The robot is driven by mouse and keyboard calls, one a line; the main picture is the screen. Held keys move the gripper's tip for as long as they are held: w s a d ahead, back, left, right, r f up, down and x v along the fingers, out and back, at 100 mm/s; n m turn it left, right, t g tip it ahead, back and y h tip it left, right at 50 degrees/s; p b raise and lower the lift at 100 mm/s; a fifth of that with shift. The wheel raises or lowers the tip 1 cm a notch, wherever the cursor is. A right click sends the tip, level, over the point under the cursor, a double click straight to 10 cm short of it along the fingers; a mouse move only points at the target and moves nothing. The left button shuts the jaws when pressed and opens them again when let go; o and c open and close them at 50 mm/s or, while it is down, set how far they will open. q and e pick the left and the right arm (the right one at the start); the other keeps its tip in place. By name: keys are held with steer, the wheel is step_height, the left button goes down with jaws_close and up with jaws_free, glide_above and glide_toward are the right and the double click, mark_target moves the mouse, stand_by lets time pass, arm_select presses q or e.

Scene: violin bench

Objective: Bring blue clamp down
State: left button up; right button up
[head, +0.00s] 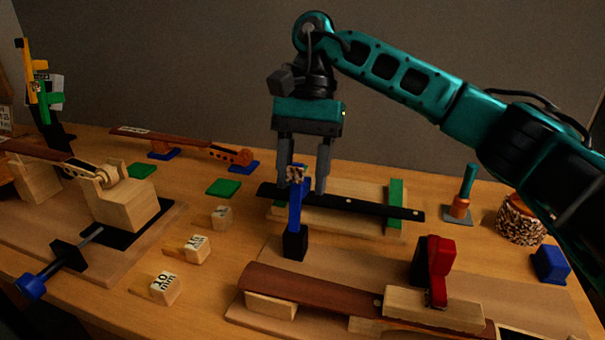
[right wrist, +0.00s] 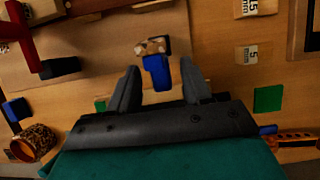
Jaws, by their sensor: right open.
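The blue clamp (head: 296,205) stands upright on its black foot in the middle of the bench. Its top has a pale, mottled piece. In the right wrist view the clamp (right wrist: 156,74) shows from above, between and just beyond the fingertips. My right gripper (head: 306,188) is open and points down, with its fingers on either side of the clamp's upper end. I cannot tell whether either finger touches it. The open gripper also shows in the right wrist view (right wrist: 158,85). My left gripper is not in view.
A black bar (head: 350,205) lies behind the clamp on a wooden board with green strips. A red clamp (head: 437,262) stands on the violin neck work at front right. Marked wooden blocks (head: 165,288) lie to the left. A blue block (head: 550,264) sits at far right.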

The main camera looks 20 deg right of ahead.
steer(key=shift+c, duration=0.4)
jaws_close()
